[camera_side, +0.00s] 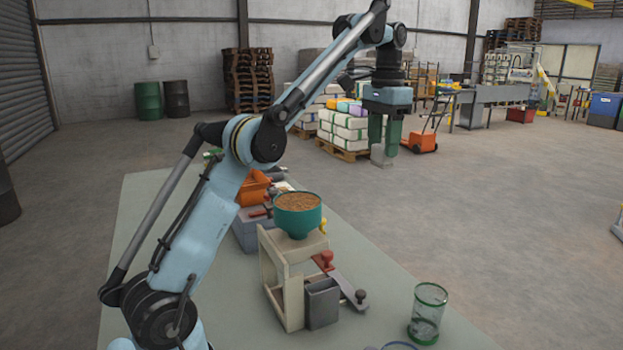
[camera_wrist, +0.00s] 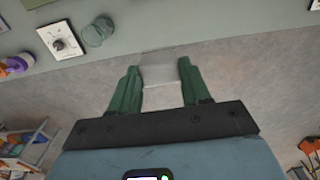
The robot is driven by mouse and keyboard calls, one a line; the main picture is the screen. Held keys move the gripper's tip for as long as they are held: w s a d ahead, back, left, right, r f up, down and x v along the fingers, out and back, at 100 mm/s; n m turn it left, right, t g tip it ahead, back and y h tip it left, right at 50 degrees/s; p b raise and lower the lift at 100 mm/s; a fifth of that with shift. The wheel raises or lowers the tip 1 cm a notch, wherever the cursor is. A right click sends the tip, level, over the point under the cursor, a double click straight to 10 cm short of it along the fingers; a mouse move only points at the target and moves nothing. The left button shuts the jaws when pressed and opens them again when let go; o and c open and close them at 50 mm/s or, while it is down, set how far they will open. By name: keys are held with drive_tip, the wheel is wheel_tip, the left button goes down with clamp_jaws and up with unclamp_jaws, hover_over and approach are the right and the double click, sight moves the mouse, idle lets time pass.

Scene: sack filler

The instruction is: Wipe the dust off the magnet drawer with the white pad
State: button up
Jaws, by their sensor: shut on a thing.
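My gripper (camera_side: 384,146) is raised, beyond the right edge of the bench in the side view, with its green fingers pointing down. It is shut on the white pad (camera_side: 381,159), a pale block at the fingertips. In the wrist view the pad (camera_wrist: 160,70) lies between both fingers. A cream filler frame (camera_side: 270,268) stands on the bench and bears a green hopper (camera_side: 298,222) full of brown grains. A grey open box (camera_side: 321,303) and a flat metal slide with a dark knob (camera_side: 361,297) are at its front. I cannot tell which is the magnet drawer, and no dust is discernible.
A clear green-rimmed glass (camera_side: 428,315) stands near the bench's front right. An orange bin (camera_side: 252,188) sits behind the filler. In the wrist view, a white dial plate (camera_wrist: 60,41) lies beside the glass (camera_wrist: 98,31). The bench's right side is mostly bare.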

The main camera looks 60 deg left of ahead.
drive_tip(key=s+a, duration=0.6)
drive_tip(key=s, duration=0.4)
drive_tip(key=s+a, duration=0.6)
drive_tip(key=s, duration=0.4)
drive_tip(key=f, duration=0.8)
drive_tip(key=w+f, duration=0.1)
drive_tip(key=f, duration=0.4)
drive_tip(key=shift+d, duration=0.2)
drive_tip(key=shift+w, duration=2.65)
drive_tip(key=shift+s, duration=3.05)
drive_tip(key=shift+w, duration=3)
drive_tip(key=s, duration=0.6)
wheel_tip(320, 180, up, 8)
